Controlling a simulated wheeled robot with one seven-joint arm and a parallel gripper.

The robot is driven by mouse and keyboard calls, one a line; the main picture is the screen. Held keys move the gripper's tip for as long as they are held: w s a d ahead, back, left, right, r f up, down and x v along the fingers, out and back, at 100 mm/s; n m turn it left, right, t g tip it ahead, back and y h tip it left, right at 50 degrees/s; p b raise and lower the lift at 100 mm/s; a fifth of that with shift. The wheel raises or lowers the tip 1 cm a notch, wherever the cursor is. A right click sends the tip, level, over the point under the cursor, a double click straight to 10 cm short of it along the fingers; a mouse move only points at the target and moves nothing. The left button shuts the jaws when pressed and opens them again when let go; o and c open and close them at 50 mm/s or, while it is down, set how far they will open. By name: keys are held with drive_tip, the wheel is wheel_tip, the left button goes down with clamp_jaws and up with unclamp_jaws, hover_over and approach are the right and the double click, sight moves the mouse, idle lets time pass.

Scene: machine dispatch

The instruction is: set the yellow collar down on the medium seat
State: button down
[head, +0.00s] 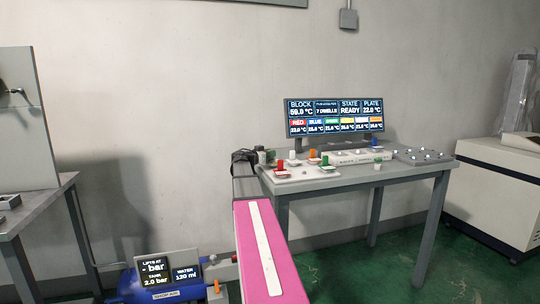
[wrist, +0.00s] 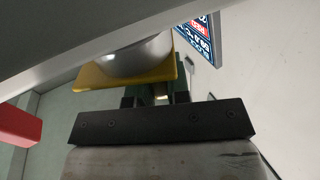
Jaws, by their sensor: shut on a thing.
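My gripper (wrist: 155,92) shows in the wrist view, its dark fingers shut on the yellow collar (wrist: 92,77). The collar looks like a flat yellow piece with a rounded silvery part against it; a grey surface across the top of the view hides some of it. In the head view my gripper (head: 245,160) is a dark shape at the near left end of the table, and the collar cannot be made out there. A grey plate with several pale round studs (head: 424,156) lies at the table's right end. I cannot tell which thing is the medium seat.
The grey table (head: 400,172) carries a white board (head: 300,175) with small coloured pieces, a pale box and a display (head: 335,115) behind. A red block (wrist: 20,126) is at the wrist view's left. A blue tank unit (head: 165,290) stands low at left.

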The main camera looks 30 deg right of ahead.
drive_tip(key=shift+f, duration=0.55)
drive_tip(key=c, duration=1.1)
unclamp_jaws()
drive_tip(key=shift+r, duration=0.1)
